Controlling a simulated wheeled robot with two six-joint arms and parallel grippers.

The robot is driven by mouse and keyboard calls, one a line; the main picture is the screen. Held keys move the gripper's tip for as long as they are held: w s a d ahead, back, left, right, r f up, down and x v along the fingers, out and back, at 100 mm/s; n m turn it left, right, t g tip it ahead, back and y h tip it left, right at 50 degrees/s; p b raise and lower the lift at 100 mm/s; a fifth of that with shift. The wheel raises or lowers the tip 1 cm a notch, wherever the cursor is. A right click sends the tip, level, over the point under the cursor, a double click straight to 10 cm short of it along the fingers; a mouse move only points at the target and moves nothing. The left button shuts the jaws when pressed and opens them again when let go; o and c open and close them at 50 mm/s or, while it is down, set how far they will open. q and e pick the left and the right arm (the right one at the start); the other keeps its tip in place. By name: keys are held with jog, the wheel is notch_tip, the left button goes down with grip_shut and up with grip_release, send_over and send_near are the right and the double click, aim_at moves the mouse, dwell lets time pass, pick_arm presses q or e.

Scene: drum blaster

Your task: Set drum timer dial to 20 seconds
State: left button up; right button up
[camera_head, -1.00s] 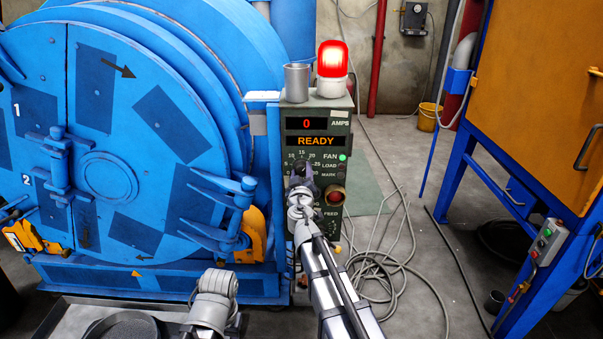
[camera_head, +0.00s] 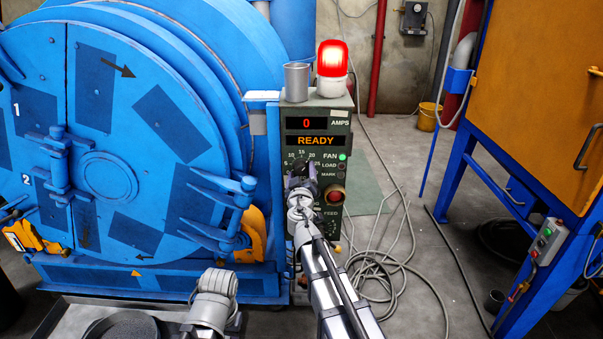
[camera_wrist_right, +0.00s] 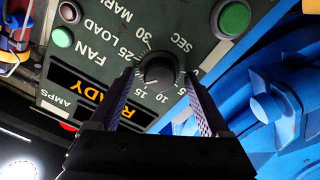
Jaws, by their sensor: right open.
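The timer dial is a round dark knob (camera_wrist_right: 159,73) on the grey-green control panel (camera_head: 340,165), with a printed scale in seconds around it. In the right wrist view the labels 5, 10, 15, 25 and 30 show; the 20 is hidden behind a finger. A light mark on the knob faces the lower left, toward the 15 side; its exact reading is hard to tell. My right gripper (camera_head: 300,183) is open in front of the panel, with its fingers on either side of the knob. I cannot tell whether they touch it. My left gripper is out of view.
The panel display reads 0 amps and READY (camera_head: 315,141). A lit red beacon (camera_head: 332,60) and a metal cup (camera_head: 297,82) stand on top. The blue drum (camera_head: 110,150) is close on the left. Loose cables (camera_head: 385,265) lie on the floor to the right.

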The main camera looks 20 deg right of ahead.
jog(key=v, duration=0.7)
jog(key=shift+s, duration=0.15)
jog(key=s+a+f+m+g, duration=0.3)
jog(key=s+f+g, duration=0.7)
jog(key=s+f, duration=0.4)
jog(key=s+a+f+n+g+y, duration=0.2)
jog(key=s+a+f+g, duration=0.2)
jog(key=s+a, duration=0.25)
jog(key=s+a+f+n+g+y, duration=0.25)
jog(key=s+a+f, duration=0.2)
jog(key=s, duration=0.35)
notch_tip(320, 180, up, 27)
jog(key=g+p, duration=0.1)
jog(key=p, duration=2.5)
jog(key=shift+a+m+h, duration=0.35)
